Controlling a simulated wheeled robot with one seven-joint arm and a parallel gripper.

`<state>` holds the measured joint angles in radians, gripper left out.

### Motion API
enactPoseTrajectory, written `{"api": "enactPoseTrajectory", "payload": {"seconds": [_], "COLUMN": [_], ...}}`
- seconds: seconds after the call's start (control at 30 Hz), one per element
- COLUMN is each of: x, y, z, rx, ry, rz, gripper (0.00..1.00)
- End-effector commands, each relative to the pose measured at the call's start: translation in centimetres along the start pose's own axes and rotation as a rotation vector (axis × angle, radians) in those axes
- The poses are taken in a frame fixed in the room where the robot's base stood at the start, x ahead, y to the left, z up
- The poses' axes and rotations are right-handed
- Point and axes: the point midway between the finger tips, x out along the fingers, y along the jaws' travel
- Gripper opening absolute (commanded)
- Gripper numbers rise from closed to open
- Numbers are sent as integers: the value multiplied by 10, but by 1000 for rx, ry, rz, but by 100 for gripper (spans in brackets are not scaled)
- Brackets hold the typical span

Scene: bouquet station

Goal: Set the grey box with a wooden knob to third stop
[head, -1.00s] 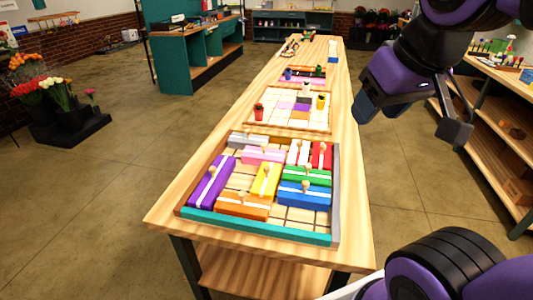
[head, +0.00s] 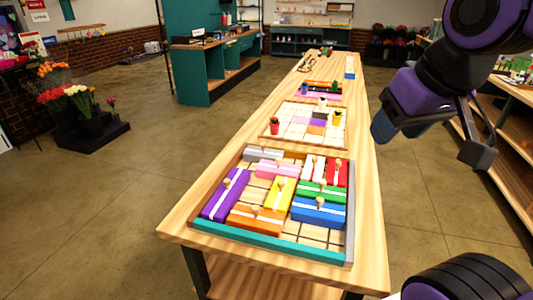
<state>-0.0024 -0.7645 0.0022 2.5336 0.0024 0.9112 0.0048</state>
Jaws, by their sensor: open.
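The grey box with a wooden knob (head: 263,155) lies at the far left of a wooden tray (head: 349,222) on the long table, seen in the head view. It is a flat bar with a light stripe, set crosswise along the far wall. A pink block (head: 290,172) is just nearer and to its right, and a purple block (head: 226,195) is nearer and to its left. No stop markings can be made out. My gripper (head: 430,141) is open and empty, in the air right of the table, well away from the grey box.
Yellow (head: 280,193), orange (head: 258,218), green (head: 328,193), blue (head: 319,211), white (head: 315,168) and red (head: 338,173) blocks crowd the tray. Bare tray cells show at the near right. Another board (head: 268,138) with small pots stands farther back. Shelves (head: 510,135) stand at the right.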

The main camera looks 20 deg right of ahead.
Motion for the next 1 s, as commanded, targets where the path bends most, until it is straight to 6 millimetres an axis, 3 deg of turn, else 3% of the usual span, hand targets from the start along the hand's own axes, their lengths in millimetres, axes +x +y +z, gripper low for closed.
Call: {"api": "enactPoseTrajectory", "payload": {"seconds": [0.47,0.63,1.0], "x": [1,6,50], "y": [0,-2,-8], "z": [-6,-42,-158], "rx": [-2,-16,-60], "ry": [-2,-11,-26], "rz": [-1,-8,-27], "gripper": [51,51,51]}}
